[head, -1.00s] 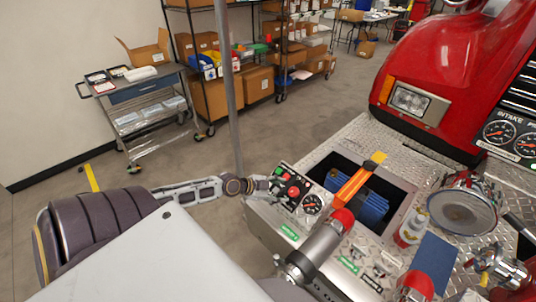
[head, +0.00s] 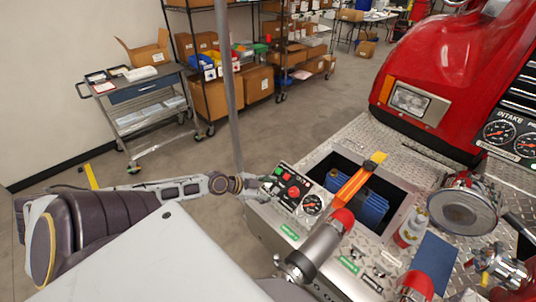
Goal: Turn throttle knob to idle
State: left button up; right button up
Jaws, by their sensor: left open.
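The control panel (head: 299,206) is on the near left corner of the metal deck. It carries a red knob (head: 294,191), a smaller red control and a green one near its far left end, and a round gauge (head: 312,204). I cannot tell from the picture which control is the throttle knob or where it is set. My left gripper (head: 266,187) is open at the panel's left edge, close beside the red controls. Contact with a knob cannot be made out. My right gripper is not in view.
An open bay with blue contents (head: 371,208) lies right of the panel, with an orange bar (head: 352,184) across it. A grey pipe with a red end (head: 322,243) stands in front. A grey pole (head: 229,90) rises behind my left wrist. Open floor lies to the left.

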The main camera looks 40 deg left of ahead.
pick_arm(q)
jog(key=shift+s+a+r, duration=0.1)
jog(key=shift+s+r, duration=0.1)
jog(key=shift+s, duration=0.05)
dwell(0.5)
